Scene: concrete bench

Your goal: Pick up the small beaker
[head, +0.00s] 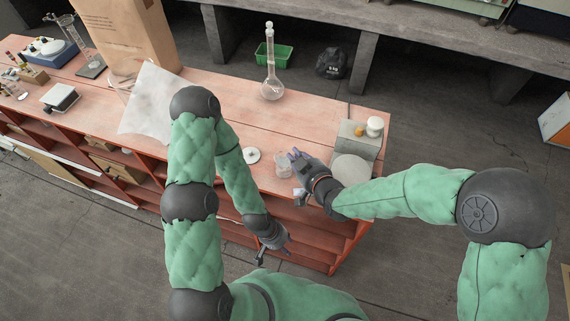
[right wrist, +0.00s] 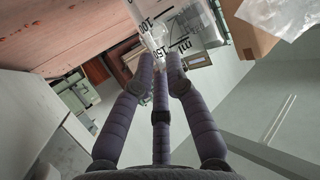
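The small beaker (head: 282,166) is clear glass and stands near the front right of the red bench (head: 225,95). Its printed volume marks also show at the top of the right wrist view (right wrist: 172,38). My right gripper (head: 294,170) is close to its right side, with its fingers spread. In the right wrist view its fingertips (right wrist: 160,62) are at the glass. A gap shows between them, and contact is unclear. My left gripper (head: 277,249) is open and empty in front of the bench, lower than its top.
A round-bottomed flask with a long neck (head: 271,85) stands behind. A white disc (head: 251,155) lies left of the beaker. A grey device with a round plate (head: 352,168) stands to the right. A paper bag (head: 125,40) and a white sheet (head: 152,100) are at the left.

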